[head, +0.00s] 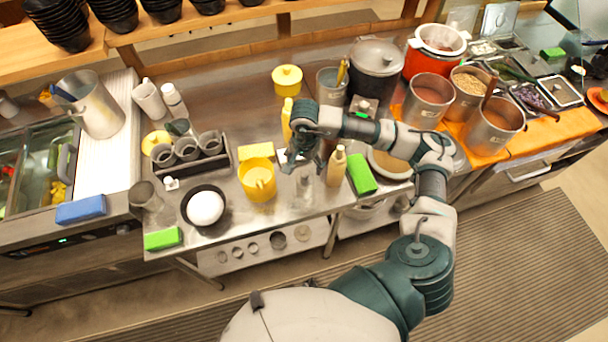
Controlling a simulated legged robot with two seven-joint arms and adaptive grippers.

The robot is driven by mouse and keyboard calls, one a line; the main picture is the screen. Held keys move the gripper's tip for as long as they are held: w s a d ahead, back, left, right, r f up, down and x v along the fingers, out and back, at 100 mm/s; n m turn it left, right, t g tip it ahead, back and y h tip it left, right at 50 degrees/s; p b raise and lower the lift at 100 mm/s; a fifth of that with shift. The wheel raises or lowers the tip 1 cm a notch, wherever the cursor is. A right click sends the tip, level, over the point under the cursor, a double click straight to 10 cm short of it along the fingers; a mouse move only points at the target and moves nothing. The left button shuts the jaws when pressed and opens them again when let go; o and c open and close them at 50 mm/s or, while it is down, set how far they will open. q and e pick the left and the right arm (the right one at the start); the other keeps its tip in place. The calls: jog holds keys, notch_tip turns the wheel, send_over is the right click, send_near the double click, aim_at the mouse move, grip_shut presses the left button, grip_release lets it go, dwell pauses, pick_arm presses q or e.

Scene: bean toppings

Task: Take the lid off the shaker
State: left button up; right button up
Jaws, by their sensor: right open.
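My right arm reaches in from the lower right over the metal counter (225,85). Its gripper (291,160) is open and points down, just behind a small grey metal container (304,180) that may be the shaker. The gripper and wrist hide part of this area, so I cannot tell whether they touch it or whether it has a separate lid. A dark grey cup-like container (145,196) stands at the counter's left edge and could also be a shaker. My left gripper is not in view.
A yellow tub (257,180) stands left of the gripper. A tan bottle (337,166) and a green block (361,174) stand right of it. A black bowl (188,217) holds something white and round.

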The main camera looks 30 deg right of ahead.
aim_at(305, 174)
jog(key=shift+s+f, duration=0.3)
jog(key=shift+f, duration=0.25)
notch_tip(305, 174, down, 5)
jog(key=shift+a+r+p, duration=0.15)
jog(key=shift+r+p, duration=0.05)
jog(key=shift+p, duration=0.5)
jog(key=c, duration=0.8)
jog(key=shift+s, duration=0.15)
jog(key=shift+c, duration=0.2)
